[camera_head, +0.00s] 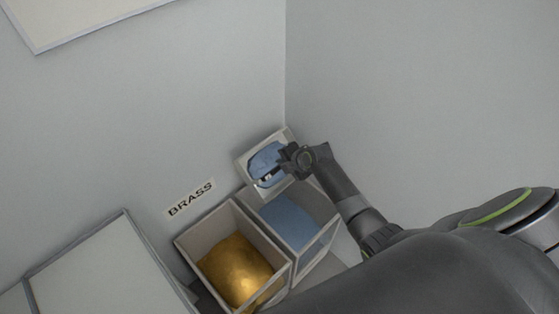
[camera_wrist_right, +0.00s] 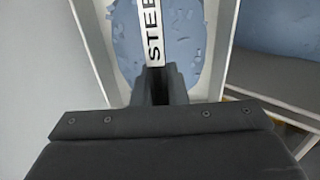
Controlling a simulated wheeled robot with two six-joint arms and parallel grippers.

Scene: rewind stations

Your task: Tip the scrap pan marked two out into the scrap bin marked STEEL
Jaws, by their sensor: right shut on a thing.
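A pale scrap pan (camera_head: 242,165) with blue scrap (camera_head: 264,160) in it is held at the back of the blue-filled bin, near the wall corner. No number two shows on the pan. The bin with blue scrap (camera_head: 318,205) lies just below the pan; its own marking is not visible. I cannot tell how far the pan is tilted. My left gripper is out of view.
A bin with gold scrap (camera_head: 203,228) stands beside the blue one, by a BRASS sign (camera_head: 189,198). A pale box-like surface (camera_head: 105,270) is at lower left. Walls meet close behind the pan. A framed panel (camera_head: 80,18) hangs at upper left.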

